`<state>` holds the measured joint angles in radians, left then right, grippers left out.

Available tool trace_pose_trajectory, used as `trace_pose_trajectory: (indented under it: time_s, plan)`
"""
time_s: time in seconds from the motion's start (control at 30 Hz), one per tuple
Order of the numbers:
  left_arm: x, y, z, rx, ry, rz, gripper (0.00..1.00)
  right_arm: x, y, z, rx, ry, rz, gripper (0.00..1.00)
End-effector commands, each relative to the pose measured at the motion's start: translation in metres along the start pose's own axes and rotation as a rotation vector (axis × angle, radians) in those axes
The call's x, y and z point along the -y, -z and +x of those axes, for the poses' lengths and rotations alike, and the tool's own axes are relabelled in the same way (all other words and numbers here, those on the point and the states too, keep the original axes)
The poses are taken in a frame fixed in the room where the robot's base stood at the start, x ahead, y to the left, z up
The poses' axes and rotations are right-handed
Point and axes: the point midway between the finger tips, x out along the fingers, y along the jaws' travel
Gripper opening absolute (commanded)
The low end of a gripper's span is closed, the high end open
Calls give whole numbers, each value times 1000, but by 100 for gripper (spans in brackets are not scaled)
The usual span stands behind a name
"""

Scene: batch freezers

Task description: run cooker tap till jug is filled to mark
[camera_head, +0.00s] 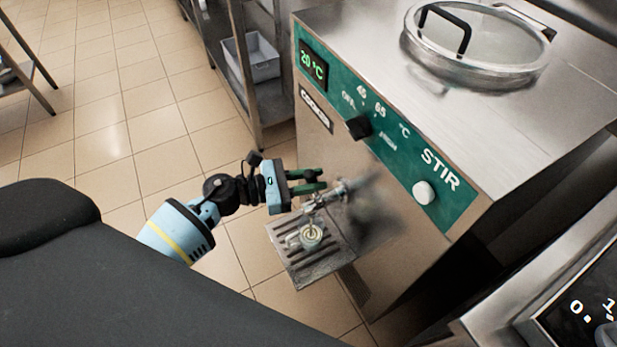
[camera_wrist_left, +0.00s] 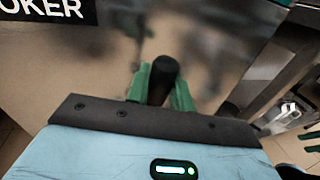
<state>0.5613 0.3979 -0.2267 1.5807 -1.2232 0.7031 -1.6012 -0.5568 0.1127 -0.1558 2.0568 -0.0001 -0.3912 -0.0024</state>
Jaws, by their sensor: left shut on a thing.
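The cooker (camera_head: 400,200) is a steel cabinet with a green control panel. Its tap (camera_head: 340,190) sticks out low on the front face. My left gripper (camera_head: 322,181) is at the tap, with its green fingers shut on the black tap handle, which shows between them in the left wrist view (camera_wrist_left: 163,78). A small clear jug (camera_head: 311,238) stands on the slatted drip tray (camera_head: 318,268) below the spout. Pale rings show inside the jug. Its fill level, its mark and any stream are too small to tell. My right gripper is not in view.
The panel has a display (camera_head: 312,67) reading 20 °C, a black knob (camera_head: 358,127) and a white STIR button (camera_head: 424,192). A glass lid (camera_head: 478,45) lies on top. A scale display (camera_head: 590,300) is at the lower right. Tiled floor is free at the left.

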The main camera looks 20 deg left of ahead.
Motion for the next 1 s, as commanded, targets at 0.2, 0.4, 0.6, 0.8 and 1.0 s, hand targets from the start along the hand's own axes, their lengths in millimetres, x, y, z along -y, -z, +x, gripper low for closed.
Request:
trace_pose_trajectory:
  time_s: [0.2,0.4,0.6,0.8,1.0]
  plan:
    - [-3,-9,11,-111,12,-25,0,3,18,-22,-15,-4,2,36]
    - [-4,-7,18,-192,16,-46,0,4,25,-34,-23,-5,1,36]
    - [-4,-4,20,-217,16,-55,0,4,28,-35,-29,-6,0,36]
    - [-4,-3,19,-217,16,-56,0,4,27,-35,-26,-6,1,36]
    - [-4,-3,19,-216,15,-55,44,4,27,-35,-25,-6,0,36]
